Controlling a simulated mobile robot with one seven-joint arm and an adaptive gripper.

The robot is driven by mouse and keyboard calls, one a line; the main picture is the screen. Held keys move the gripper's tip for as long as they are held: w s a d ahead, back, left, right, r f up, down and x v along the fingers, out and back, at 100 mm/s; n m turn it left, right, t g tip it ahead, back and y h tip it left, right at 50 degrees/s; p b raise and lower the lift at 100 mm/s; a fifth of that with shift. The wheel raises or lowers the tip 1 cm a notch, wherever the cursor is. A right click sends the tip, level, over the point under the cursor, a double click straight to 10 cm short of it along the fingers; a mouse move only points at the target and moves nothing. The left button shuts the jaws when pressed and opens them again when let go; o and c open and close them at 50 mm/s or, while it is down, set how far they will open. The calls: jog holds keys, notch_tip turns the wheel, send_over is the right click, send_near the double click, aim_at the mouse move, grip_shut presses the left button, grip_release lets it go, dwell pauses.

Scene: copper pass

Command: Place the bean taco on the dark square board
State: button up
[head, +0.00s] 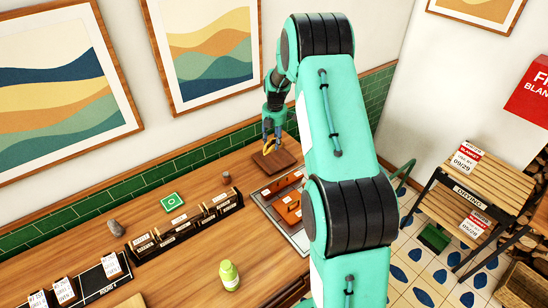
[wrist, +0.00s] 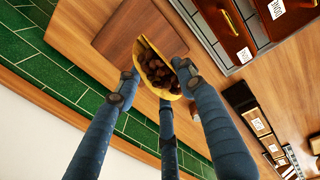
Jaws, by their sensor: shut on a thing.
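The bean taco (wrist: 160,72), a yellow folded shell with dark brown filling, is held between the blue fingers of my gripper (wrist: 157,82) in the wrist view. In the head view my gripper (head: 269,138) points down at the far end of the counter, with a bit of the yellow shell showing between its fingers. The dark square board (wrist: 118,38) lies flat on the wood just beyond the taco, which overlaps its near edge in the wrist view. The board (head: 281,164) also shows below my gripper in the head view. I cannot tell whether the taco touches it.
A metal tray (head: 296,236) with reddish-brown labelled blocks stands close to the board. A dark divided rack (head: 180,234), a green square (head: 172,201), a small grey cylinder (head: 226,177) and a yellow-green bottle (head: 229,275) are on the counter. Green wall tiles (head: 184,156) border it behind.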

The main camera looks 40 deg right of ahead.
jog(key=shift+w+d, duration=0.35)
jog(key=shift+d, duration=0.3)
jog(key=shift+w+d, duration=0.3)
jog(key=shift+d, duration=0.3)
jog(key=shift+w+d, duration=0.35)
jog(key=shift+d, duration=0.3)
jog(key=shift+f, duration=0.1)
send_near(276, 159)
jog(key=shift+f, duration=0.3)
jog(key=shift+f, duration=1.85)
jog(key=shift+f, duration=0.2)
jog(key=o, duration=1.2)
jog(key=shift+a, duration=0.1)
jog(key=shift+r, duration=0.1)
